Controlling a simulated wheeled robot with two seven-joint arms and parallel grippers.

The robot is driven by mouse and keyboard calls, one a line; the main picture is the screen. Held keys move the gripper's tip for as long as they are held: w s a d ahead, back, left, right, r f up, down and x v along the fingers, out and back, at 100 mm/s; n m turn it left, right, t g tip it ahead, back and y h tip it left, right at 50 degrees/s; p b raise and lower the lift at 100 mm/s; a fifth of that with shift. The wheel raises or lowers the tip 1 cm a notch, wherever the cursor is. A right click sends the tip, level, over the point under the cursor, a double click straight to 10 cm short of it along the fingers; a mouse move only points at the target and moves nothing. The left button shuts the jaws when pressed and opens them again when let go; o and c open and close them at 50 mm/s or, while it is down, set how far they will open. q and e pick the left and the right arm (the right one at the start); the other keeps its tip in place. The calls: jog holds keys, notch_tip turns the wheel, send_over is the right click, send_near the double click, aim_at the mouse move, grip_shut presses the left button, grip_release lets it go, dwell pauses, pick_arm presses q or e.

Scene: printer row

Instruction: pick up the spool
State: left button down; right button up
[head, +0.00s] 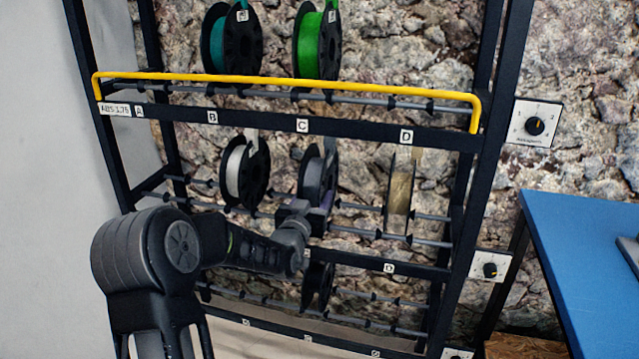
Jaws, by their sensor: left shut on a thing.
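My left arm reaches in from the left to the middle shelf of the rack. My left gripper (306,208) is at the grey spool (316,178) under the label C and is shut on its lower part. The spool stands upright at the rails, and its lower edge is hidden by the gripper. A white spool (237,174) stands to its left under B, and a tan spool (400,195) stands to its right under D. My right gripper is not in view.
A yellow bar (290,83) runs along the upper shelf, below a teal spool (219,42) and a green spool (309,45). A dark spool (318,286) sits on the lower shelf. Dial panels (535,124) are right of the rack, near a blue table (590,250).

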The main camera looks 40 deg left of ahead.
aim_at(313, 186)
pick_arm(q)
jog(key=shift+r, duration=0.25)
jog(key=shift+r+p, duration=0.55)
jog(key=shift+r, duration=1.2)
jog(key=b+v, duration=0.6)
jog(key=v, duration=1.2)
jog(key=shift+f, duration=0.2)
jog(key=shift+d, duration=0.1)
